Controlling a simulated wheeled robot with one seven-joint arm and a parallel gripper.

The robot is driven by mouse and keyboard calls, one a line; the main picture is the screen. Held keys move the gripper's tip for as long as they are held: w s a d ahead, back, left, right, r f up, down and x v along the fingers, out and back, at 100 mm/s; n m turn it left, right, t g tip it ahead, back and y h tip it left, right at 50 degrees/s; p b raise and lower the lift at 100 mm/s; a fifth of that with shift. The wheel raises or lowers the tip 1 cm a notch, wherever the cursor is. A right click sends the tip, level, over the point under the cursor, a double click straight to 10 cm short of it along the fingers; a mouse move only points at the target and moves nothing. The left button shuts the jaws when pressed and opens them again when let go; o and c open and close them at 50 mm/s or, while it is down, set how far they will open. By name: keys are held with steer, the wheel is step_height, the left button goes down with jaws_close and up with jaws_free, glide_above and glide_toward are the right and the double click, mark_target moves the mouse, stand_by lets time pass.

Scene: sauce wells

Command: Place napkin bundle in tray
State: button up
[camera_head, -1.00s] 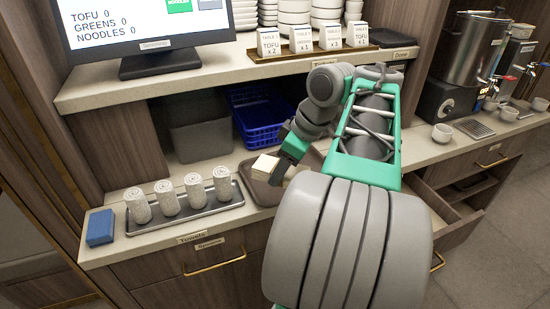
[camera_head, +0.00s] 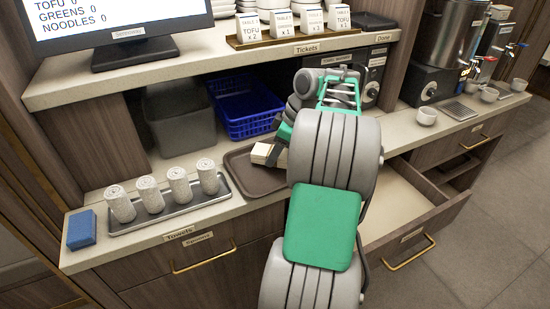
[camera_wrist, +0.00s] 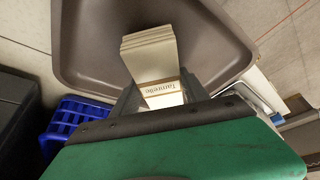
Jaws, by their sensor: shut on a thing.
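The napkin bundle (camera_head: 262,153) is a cream stack with a paper band; its printed band shows in the wrist view, where the bundle (camera_wrist: 150,55) sits between my fingers. My gripper (camera_head: 274,150) is shut on it. The brown tray (camera_head: 240,172) lies on the counter, left of my arm. The bundle is over the tray in both views; I cannot tell whether it touches the tray floor. In the wrist view the tray (camera_wrist: 85,50) fills the upper middle, and my gripper (camera_wrist: 160,92) reaches over it. My arm hides the tray's right part.
A metal tray with several rolled towels (camera_head: 165,207) stands to the left, beside a blue sponge (camera_head: 81,229). A blue basket (camera_head: 240,110) and a grey bin (camera_head: 180,120) are behind. An open drawer (camera_head: 405,205) juts out at the right. The ticket shelf (camera_head: 215,65) overhangs the counter.

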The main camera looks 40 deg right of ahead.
steer(key=shift+f, duration=0.7)
steer(key=shift+f, duration=0.2)
steer(key=o, duration=1.4)
steer(key=p+v, duration=0.5)
steer(key=v, duration=0.7)
steer(key=shift+a+r, duration=0.15)
steer(key=shift+r, duration=0.1)
